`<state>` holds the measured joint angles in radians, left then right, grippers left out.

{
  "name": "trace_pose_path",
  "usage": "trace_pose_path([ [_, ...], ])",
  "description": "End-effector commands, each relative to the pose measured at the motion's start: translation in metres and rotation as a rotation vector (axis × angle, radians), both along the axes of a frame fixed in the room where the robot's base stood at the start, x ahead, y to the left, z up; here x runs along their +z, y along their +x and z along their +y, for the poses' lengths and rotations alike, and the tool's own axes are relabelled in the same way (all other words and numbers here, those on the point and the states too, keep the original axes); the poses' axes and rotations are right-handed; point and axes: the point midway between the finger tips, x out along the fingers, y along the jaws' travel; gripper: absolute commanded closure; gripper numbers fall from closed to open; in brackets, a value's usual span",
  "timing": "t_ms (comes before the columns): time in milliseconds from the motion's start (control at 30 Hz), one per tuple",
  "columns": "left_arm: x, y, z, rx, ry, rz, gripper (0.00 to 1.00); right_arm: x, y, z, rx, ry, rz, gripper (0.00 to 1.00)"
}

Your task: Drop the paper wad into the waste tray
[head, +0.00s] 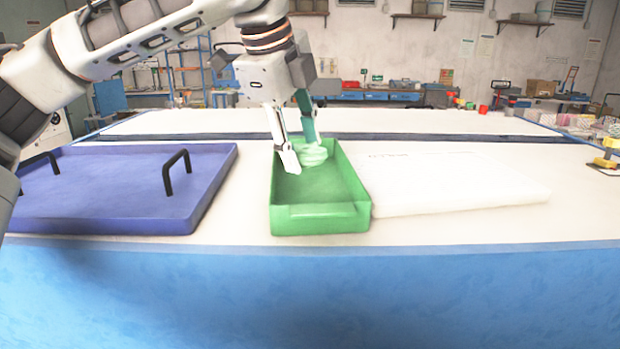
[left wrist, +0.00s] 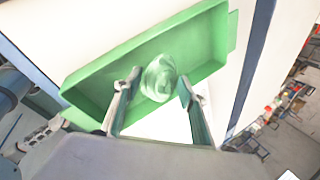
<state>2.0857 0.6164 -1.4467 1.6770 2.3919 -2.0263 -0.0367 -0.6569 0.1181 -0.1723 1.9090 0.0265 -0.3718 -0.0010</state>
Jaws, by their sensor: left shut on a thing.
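The green waste tray (head: 320,219) stands on the white table, open at the top. The paper wad (head: 315,156) is a pale crumpled ball, tinted greenish, at the far end of the tray. My left gripper (head: 300,152) points down over the tray and is shut on the wad. In the left wrist view the wad (left wrist: 159,78) sits between the two fingertips, with the tray floor (left wrist: 206,48) behind it. I cannot tell whether the wad touches the tray floor. My right gripper is not in view.
A blue tray (head: 110,219) with black handles lies left of the green tray. A white slab (head: 455,182) lies right of it. The white table (head: 420,230) is clear in front.

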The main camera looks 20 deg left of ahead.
Motion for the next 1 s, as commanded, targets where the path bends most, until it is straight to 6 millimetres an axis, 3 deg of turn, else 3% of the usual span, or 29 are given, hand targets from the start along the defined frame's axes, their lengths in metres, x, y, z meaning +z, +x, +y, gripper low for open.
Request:
trace_pose_path([
  [367, -0.006, 0.000, 0.000, 0.000, 0.000, 0.000, 0.77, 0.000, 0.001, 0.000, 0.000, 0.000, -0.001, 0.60],
  [400, -0.006, 0.000, 0.000, 0.000, 0.000, 0.000, 0.57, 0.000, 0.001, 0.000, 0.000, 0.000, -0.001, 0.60],
  [467, -0.006, 0.000, 0.000, 0.000, 0.000, 0.000, 0.41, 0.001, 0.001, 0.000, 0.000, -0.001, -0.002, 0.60],
  [500, -0.006, 0.000, 0.000, 0.000, 0.000, 0.000, 0.40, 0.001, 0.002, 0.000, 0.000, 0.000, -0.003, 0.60],
  [833, -0.004, -0.001, 0.000, 0.000, 0.000, -0.001, 0.40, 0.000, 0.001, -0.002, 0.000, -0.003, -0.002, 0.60],
  [1000, 0.011, -0.007, 0.002, 0.001, 0.000, -0.004, 0.40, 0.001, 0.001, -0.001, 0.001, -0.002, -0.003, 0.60],
])
